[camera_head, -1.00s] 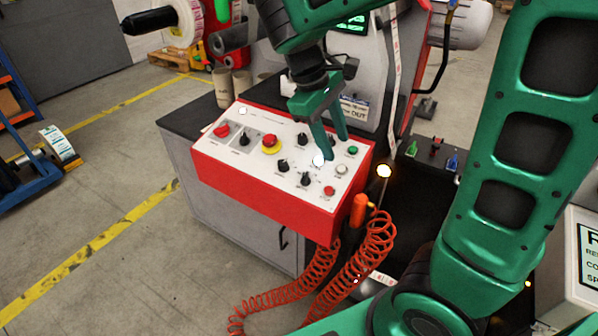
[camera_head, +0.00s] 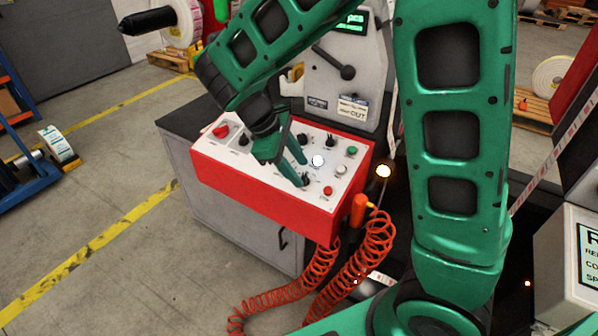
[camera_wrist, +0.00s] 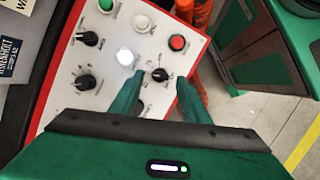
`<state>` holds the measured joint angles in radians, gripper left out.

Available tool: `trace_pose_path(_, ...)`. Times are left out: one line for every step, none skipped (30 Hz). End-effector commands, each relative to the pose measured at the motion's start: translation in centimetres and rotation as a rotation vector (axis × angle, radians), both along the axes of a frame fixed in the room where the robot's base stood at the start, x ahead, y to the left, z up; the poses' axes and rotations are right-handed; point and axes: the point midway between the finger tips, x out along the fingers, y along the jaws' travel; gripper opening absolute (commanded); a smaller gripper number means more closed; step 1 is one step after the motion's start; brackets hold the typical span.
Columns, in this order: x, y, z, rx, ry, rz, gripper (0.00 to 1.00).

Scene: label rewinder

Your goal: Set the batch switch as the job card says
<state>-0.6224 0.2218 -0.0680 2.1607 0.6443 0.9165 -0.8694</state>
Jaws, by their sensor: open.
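The red control box with a white top panel (camera_head: 342,187) carries several black rotary knobs, and the lettering by them is too small to read. My gripper (camera_head: 302,172) is open over the front middle of the panel. In the wrist view its fingertips (camera_wrist: 158,80) lie on either side of one black knob (camera_wrist: 160,75), apart from each other; I cannot tell whether they touch it. Another knob (camera_wrist: 140,106) is partly hidden between the fingers. Two more knobs (camera_wrist: 86,82) (camera_wrist: 90,39) show clear of the gripper. I cannot tell which knob is the batch switch.
A lit white lamp (camera_wrist: 125,57), a white button (camera_wrist: 142,23), a green button (camera_wrist: 105,5) and a red button (camera_wrist: 177,42) stand near the fingers. A red mushroom button (camera_head: 221,131) is at the panel's left. An orange coiled hose (camera_head: 372,245) hangs at the box's right front.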

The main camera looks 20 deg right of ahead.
Motion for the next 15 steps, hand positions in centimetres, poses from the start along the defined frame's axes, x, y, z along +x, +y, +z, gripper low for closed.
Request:
trace_pose_path(0.0, -0.4, -0.6, -0.002, 0.001, -0.001, 0.42)
trace_pose_path(0.0, -0.5, -0.9, -0.001, 0.001, 0.001, 0.42)
trace_pose_path(0.0, -0.7, -1.2, -0.001, 0.001, 0.001, 0.42)
trace_pose_path(0.0, -0.8, -1.4, -0.001, 0.0, 0.0, 0.42)
trace_pose_path(0.0, -0.9, -1.6, -0.001, 0.0, 0.0, 0.42)
trace_pose_path(0.0, -1.0, -1.8, -0.001, -0.001, -0.001, 0.42)
trace_pose_path(0.0, -1.0, -2.0, 0.0, 0.0, -0.001, 0.42)
trace_pose_path(0.0, -1.1, -2.0, 0.0, 0.0, -0.001, 0.42)
trace_pose_path(0.0, -1.1, -2.1, 0.0, 0.0, -0.001, 0.42)
trace_pose_path(0.0, -1.1, -2.2, 0.001, -0.001, -0.001, 0.42)
trace_pose_path(0.0, -1.1, -2.2, 0.001, -0.001, -0.001, 0.42)
trace_pose_path(0.0, -1.1, -2.2, 0.001, -0.001, -0.001, 0.42)
trace_pose_path(0.0, -1.1, -2.2, 0.001, -0.001, -0.001, 0.42)
trace_pose_path(0.0, -1.1, -2.2, 0.001, -0.001, -0.001, 0.42)
trace_pose_path(0.0, -1.1, -2.2, 0.001, -0.001, -0.001, 0.42)
